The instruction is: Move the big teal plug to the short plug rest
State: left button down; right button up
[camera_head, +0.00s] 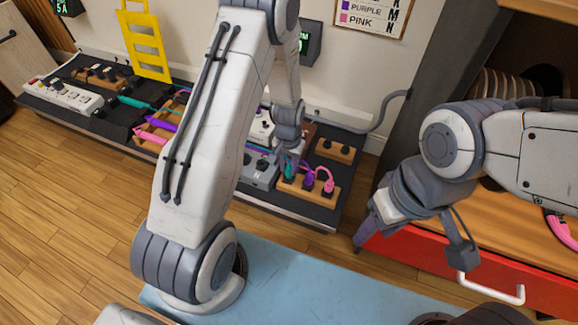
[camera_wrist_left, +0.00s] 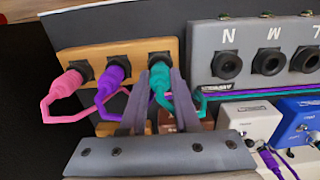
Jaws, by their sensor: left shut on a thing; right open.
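My left gripper (camera_head: 287,163) is shut on the big teal plug (camera_head: 289,173). In the left wrist view, its fingers (camera_wrist_left: 151,103) close around the teal plug (camera_wrist_left: 160,76), which sits at the right-hand hole of a wooden rest (camera_wrist_left: 110,50). A purple plug (camera_wrist_left: 112,76) and a pink plug (camera_wrist_left: 68,83) stand in the same rest, to the left of the teal one. A smaller wooden rest (camera_head: 335,150) with dark holes lies behind it in the head view. My right gripper (camera_head: 364,234) is open and empty, away from the plugs.
A grey box (camera_wrist_left: 249,45) with sockets marked N and M stands right of the wooden rest. Pedals (camera_wrist_left: 247,120) lie nearby. More wooden rests (camera_head: 155,131) and a white power strip (camera_head: 62,97) lie left on the board. A red drawer (camera_head: 440,258) is at the right.

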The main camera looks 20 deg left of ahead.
pick_arm(q)
jog(key=c, duration=0.6)
grip_release()
jog(key=shift+o, duration=0.2)
notch_tip(320, 180, up, 10)
jog(key=p, duration=0.6)
jog(key=shift+r, duration=0.25)
jog(key=s+d+r+m+p, duration=0.2)
jog(key=s+d+r+p, duration=0.15)
jog(key=d+r, duration=0.45)
jog(key=s+d+r+m+p, duration=0.1)
jog(key=s+d+r+p, duration=0.3)
jog(key=r, duration=0.7)
jog(key=s+d+r+m+h+p, duration=0.1)
jog(key=s+r+m, duration=0.1)
jog(key=s+r, duration=0.5)
jog(key=s+d+r+m+p, duration=0.1)
jog(key=s+r+m, duration=0.1)
jog(key=s+r, duration=0.5)
notch_tip(320, 180, up, 35)
jog(key=s+p, duration=0.2)
jog(key=p, duration=3.5)
